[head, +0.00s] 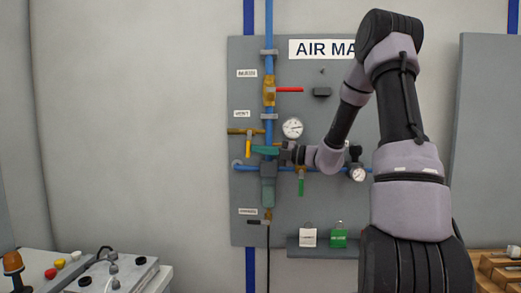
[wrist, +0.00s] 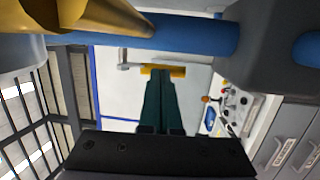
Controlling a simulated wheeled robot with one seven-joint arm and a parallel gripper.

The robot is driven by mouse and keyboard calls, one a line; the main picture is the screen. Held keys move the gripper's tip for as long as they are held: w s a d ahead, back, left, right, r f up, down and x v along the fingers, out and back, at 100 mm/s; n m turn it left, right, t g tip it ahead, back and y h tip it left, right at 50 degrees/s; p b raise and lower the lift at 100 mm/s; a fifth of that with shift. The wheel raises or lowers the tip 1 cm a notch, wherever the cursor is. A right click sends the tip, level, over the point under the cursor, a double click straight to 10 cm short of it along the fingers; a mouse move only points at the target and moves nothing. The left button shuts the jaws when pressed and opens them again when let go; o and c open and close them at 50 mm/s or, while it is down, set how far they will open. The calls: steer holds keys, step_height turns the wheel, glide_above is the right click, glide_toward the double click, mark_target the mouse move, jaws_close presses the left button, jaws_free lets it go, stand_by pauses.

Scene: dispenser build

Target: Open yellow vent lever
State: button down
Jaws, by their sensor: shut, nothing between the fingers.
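The yellow vent lever (head: 248,147) hangs straight down from the brass vent valve (head: 238,131), left of the blue vertical pipe. My gripper (head: 265,150) is at the pipe just right of the lever, with its green fingers pointing left toward it. In the wrist view my gripper (wrist: 160,75) has its fingers together with nothing between them. The yellow lever (wrist: 165,71) lies across just beyond the fingertips there. I cannot tell whether they touch it. The wrist shows in front of the panel, and the fingers partly cover the pipe.
A red lever (head: 289,89) sits on the main valve above. A pressure gauge (head: 292,128) is close above my wrist, and a green lever (head: 301,187) hangs below it. In the wrist view the blue pipe (wrist: 200,35) runs close beside the fingers. The wall left of the panel is clear.

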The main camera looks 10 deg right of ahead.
steer(key=w+a+t+y, duration=0.1)
steer(key=w+a, duration=0.1)
steer(key=a, duration=0.5)
steer(key=shift+w+r+m, duration=0.15)
steer(key=shift+r+m, duration=0.05)
steer(key=shift+m, duration=0.1)
stand_by(0.6)
steer(key=shift+a+r, duration=0.1)
steer(key=shift+a, duration=0.05)
stand_by(0.5)
steer(key=v, duration=1)
steer(key=shift+d+f, duration=0.3)
steer(key=shift+d, duration=0.05)
steer(key=shift+y, duration=0.3)
